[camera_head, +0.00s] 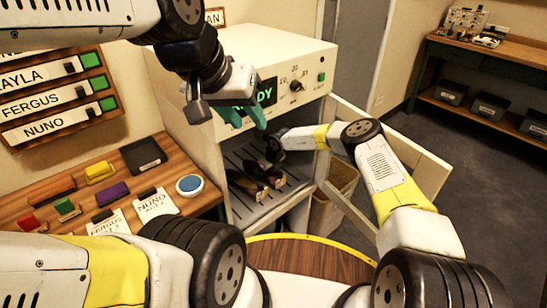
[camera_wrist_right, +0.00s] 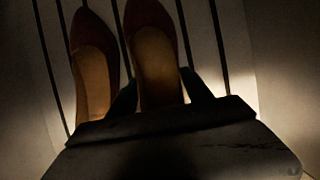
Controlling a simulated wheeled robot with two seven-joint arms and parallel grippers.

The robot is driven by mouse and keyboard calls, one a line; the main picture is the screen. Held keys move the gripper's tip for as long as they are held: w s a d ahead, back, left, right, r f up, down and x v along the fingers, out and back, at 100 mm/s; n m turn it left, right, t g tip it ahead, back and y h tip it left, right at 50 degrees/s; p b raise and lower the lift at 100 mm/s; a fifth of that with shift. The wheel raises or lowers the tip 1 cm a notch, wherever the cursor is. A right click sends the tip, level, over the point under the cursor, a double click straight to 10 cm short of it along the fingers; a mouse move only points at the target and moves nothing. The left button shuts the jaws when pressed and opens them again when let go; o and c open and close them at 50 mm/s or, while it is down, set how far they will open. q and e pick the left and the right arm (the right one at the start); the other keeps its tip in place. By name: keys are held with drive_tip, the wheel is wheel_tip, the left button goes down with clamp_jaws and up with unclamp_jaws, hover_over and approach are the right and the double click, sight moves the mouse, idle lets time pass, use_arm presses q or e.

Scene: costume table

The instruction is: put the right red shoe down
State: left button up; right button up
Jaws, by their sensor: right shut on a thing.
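The right red shoe (camera_head: 273,178) is inside the open lower compartment of the white cabinet, above or on its slatted shelf (camera_head: 249,210). It looks dark red with a tan inside; in the right wrist view it shows (camera_wrist_right: 155,60) between my fingers. My right gripper (camera_head: 266,164) is shut on its rear end. I cannot tell whether its sole touches the slats. The other red shoe (camera_head: 243,182) lies beside it on the left, pointing the same way; it also shows in the right wrist view (camera_wrist_right: 92,62). My left gripper (camera_head: 245,115) is open and empty before the cabinet's front panel.
The cabinet (camera_head: 180,105) has a green display and knobs above the opening. Its door (camera_head: 405,150) stands open at the right, beside a bin (camera_head: 340,180). A wooden counter (camera_head: 95,195) at left holds colored blocks, cards and a round blue pad (camera_head: 190,185).

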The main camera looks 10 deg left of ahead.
sight(276, 179)
drive_tip(key=o, duration=1.6)
drive_tip(key=shift+f, duration=0.1)
drive_tip(key=shift+o, duration=0.2)
drive_tip(key=v, duration=0.7)
drive_tip(key=shift+d+r, duration=0.15)
drive_tip(key=shift+r, duration=0.2)
